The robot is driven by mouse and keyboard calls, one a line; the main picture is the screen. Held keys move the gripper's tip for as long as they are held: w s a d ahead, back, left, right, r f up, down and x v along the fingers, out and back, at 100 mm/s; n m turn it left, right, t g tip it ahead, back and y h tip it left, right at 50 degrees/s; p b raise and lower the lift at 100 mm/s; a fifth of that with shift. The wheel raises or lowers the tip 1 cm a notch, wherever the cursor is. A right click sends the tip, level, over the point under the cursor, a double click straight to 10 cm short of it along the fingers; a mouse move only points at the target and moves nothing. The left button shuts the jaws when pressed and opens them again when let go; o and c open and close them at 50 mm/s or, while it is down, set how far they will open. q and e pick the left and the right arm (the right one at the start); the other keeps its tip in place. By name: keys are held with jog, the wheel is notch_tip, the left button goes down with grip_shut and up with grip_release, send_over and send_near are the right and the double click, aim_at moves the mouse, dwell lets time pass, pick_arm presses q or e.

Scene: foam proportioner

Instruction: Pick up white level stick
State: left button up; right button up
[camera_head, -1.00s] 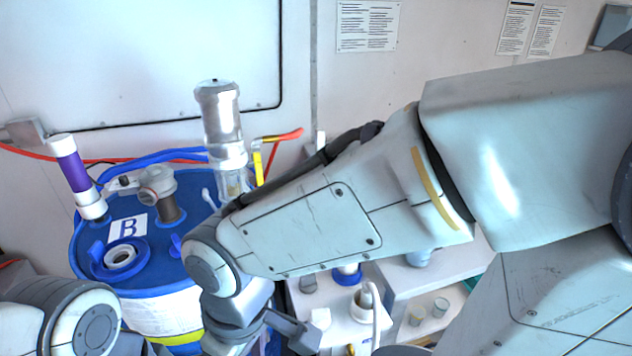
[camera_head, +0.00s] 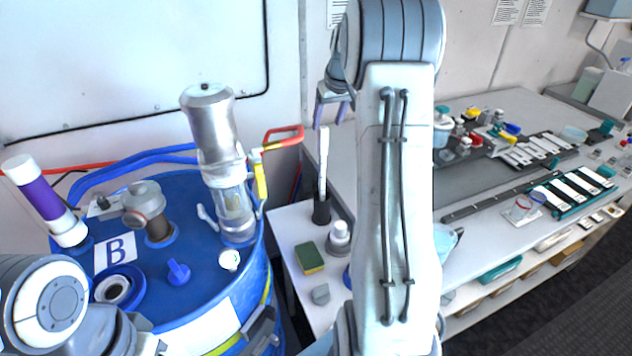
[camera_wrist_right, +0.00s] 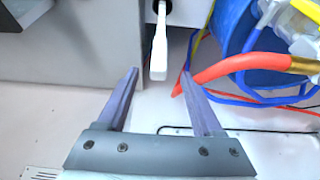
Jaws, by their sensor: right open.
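The white level stick (camera_head: 323,160) stands upright in a black holder (camera_head: 321,209) on the white surface beside the blue drum. My right gripper (camera_head: 329,124) is open and empty, pointing down just above the stick's top end. In the right wrist view the stick (camera_wrist_right: 160,45) reaches in from the top, its end between the fingertips of the open right gripper (camera_wrist_right: 159,73). I see no finger closed on it. My left arm shows at the lower left, but its gripper is out of view.
The blue drum (camera_head: 195,270) marked B carries a metal cylinder (camera_head: 210,120) and a red-and-yellow handle (camera_head: 283,137). A sponge (camera_head: 309,258) and a white bottle (camera_head: 338,238) stand close to the holder. My right arm hides part of the bench.

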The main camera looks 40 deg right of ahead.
aim_at(324, 132)
jog(key=p+x, duration=0.1)
jog(key=x, duration=0.2)
jog(key=shift+w+f, duration=0.15)
jog(key=shift+f, duration=0.1)
jog(key=shift+w+f+p, duration=0.15)
jog(key=shift+f+p, duration=0.25)
jog(key=shift+f, duration=0.05)
jog(key=p+x, duration=0.2)
jog(key=x, duration=0.1)
jog(key=shift+w+d+f, duration=0.15)
jog(key=shift+f, duration=0.15)
jog(key=shift+w+f, duration=0.15)
jog(key=shift+f, duration=0.3)
grip_shut()
jog(key=shift+r, duration=0.1)
